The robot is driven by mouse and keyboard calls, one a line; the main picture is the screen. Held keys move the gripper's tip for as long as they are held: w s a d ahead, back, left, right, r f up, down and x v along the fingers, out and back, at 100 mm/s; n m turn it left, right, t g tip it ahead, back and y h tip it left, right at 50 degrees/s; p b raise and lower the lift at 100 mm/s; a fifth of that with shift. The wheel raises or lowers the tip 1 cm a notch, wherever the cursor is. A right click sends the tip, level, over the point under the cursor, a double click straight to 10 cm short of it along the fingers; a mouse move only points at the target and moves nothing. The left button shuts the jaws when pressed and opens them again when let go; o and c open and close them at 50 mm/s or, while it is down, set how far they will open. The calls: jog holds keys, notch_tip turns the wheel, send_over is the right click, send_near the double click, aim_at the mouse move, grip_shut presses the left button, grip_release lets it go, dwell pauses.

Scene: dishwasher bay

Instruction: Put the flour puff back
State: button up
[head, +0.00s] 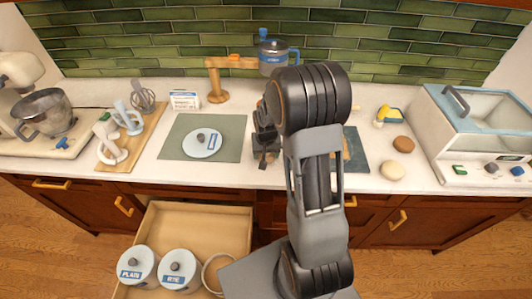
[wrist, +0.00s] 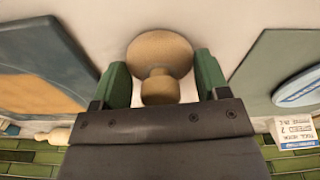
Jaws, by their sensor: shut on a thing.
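In the wrist view, the flour puff (wrist: 160,50) is a round tan disc with a short knob. My gripper (wrist: 161,80) has its green fingers on either side of the knob and is shut on it. The disc faces the pale counter; I cannot tell whether it touches. In the head view, my dark gripper (head: 265,150) is over the counter, right of the grey-green mat, and the puff is hidden. An open, lidless canister (head: 215,272) stands in the pulled-out drawer (head: 195,217), partly covered by my body. A white lid with a grey knob (head: 202,145) lies on the mat.
Lidded canisters marked PLAIN (head: 137,266) and RYE (head: 180,268) stand beside the open one. A wooden stand (head: 215,80) and a jug (head: 275,58) are at the back. A dark board (head: 355,150) lies right of my arm. The drawer's back half is clear.

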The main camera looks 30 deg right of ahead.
jog(key=o, duration=0.9)
jog(key=shift+f, duration=0.15)
jog(key=shift+r, duration=0.7)
notch_tip(320, 180, up, 10)
jog(key=s+b, duration=0.1)
jog(key=s+a+r+n+t, duration=0.1)
jog(key=s+a+r+n, duration=0.1)
jog(key=s, duration=0.5)
jog(key=s+a+r+n+t, duration=0.2)
jog(key=s+a+r, duration=0.2)
jog(key=s+a, duration=0.3)
jog(key=shift+s+a+r+y, duration=0.2)
jog(key=shift+s+r+y, duration=0.15)
jog(key=shift+s, duration=0.2)
